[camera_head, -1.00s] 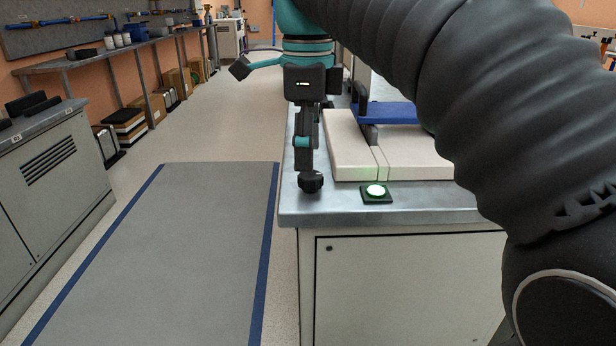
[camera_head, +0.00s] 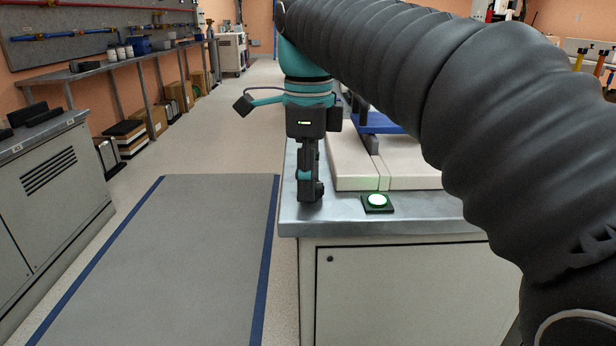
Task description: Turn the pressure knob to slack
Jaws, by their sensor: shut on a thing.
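My gripper (camera_head: 311,194) points straight down at the front left corner of the metal-topped bench (camera_head: 420,206). Its fingers are shut around the spot where the black pressure knob stands, at bench-top height. The knob is almost wholly hidden by the fingers, so its turn position cannot be read. A round button (camera_head: 377,200), lit green-white on a dark square base, sits on the bench to the right of the gripper, apart from it.
Pale blocks (camera_head: 352,165) with a blue piece (camera_head: 378,122) lie on the bench behind the button. My dark sleeved arm hides much of the right side. A grey mat with blue edges (camera_head: 165,260) covers clear floor left of the bench. A grey cabinet (camera_head: 50,190) stands farther left.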

